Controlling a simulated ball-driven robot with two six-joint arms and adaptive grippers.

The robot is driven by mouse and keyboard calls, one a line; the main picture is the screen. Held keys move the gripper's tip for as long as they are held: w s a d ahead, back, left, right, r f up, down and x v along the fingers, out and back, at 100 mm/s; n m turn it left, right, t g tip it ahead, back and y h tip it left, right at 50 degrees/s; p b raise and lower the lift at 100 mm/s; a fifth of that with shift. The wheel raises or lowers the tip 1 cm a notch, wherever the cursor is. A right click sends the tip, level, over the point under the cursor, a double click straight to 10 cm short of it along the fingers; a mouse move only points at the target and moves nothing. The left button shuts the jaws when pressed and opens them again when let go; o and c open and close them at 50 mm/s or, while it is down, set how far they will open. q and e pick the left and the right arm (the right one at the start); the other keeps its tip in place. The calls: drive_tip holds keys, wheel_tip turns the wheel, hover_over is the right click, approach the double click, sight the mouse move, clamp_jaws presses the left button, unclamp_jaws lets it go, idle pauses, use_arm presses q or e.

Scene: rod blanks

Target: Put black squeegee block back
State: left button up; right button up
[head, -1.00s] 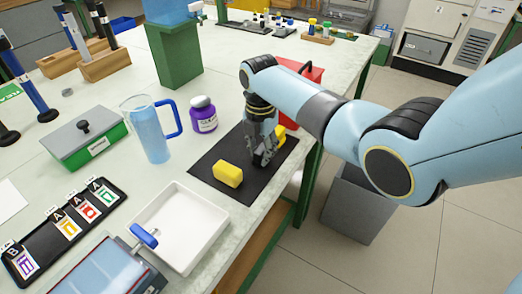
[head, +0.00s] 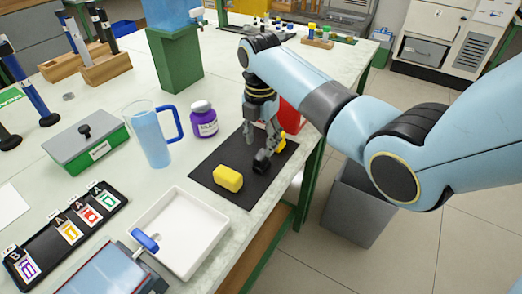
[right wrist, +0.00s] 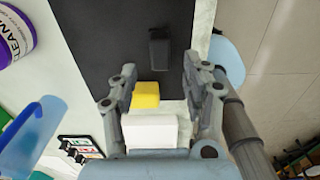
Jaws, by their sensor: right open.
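The black squeegee block (right wrist: 159,48) lies on the black mat (right wrist: 100,30), apart from my fingers in the right wrist view. In the head view the dark block (head: 262,163) shows just below my right gripper (head: 263,143), hard to tell from the dark mat (head: 240,199). My right gripper is open and empty; its two spread fingers also show in the right wrist view (right wrist: 158,82). A yellow block (head: 228,178) sits on the mat nearer the white tray, and shows between the fingers in the wrist view (right wrist: 145,95). My left gripper is not in view.
A white tray (head: 222,224) stands beside the mat. A purple jar (head: 203,121) and a blue jug (head: 153,140) stand left of it. A red container (head: 291,115) and another yellow thing (head: 282,143) are behind my gripper. A grey bin (head: 358,205) stands on the floor.

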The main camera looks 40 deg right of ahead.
sight(261, 154)
wheel_tip(261, 154, up, 6)
drive_tip(key=shift+r, duration=0.15)
idle(0.5)
